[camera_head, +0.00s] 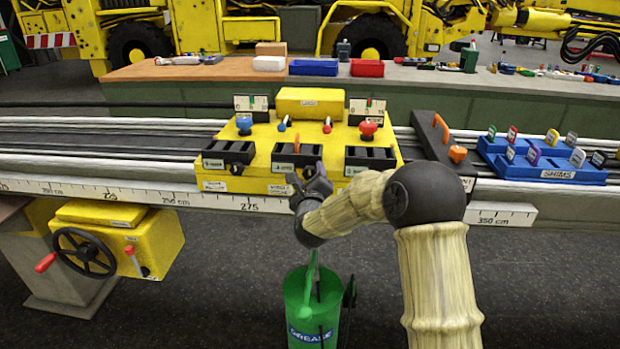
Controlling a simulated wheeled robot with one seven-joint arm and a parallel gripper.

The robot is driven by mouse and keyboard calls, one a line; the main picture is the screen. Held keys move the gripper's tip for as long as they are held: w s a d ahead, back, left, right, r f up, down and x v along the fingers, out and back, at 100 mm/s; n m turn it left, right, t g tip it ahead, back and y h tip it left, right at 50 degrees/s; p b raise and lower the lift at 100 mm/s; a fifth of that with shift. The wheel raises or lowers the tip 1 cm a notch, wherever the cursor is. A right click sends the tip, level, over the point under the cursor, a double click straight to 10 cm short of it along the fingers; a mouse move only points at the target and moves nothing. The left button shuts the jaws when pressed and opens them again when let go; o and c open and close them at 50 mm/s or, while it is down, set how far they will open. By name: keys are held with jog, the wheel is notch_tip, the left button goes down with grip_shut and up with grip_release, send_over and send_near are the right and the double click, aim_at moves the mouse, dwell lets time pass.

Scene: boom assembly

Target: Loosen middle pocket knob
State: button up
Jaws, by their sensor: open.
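A yellow fixture (240,185) on the rail carries three black pockets side by side. The middle pocket (283,156) has an orange upright piece (297,143) in it. My gripper (305,174) is just in front of the middle pocket's front face, its dark fingers apart, and looks empty. It covers part of that front, and I cannot make out the middle pocket knob behind it. The left pocket (226,156) and right pocket (371,157) stand on either side. I cannot tell whether a finger touches the fixture.
A blue knob (244,124) and a red knob (368,127) stand behind the pockets. A black block with an orange knob (457,154) and a blue shims tray (560,174) are to the right. A green grease bucket (311,318) is below my arm.

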jog(key=shift+c, duration=0.5)
jog(key=c, duration=0.9)
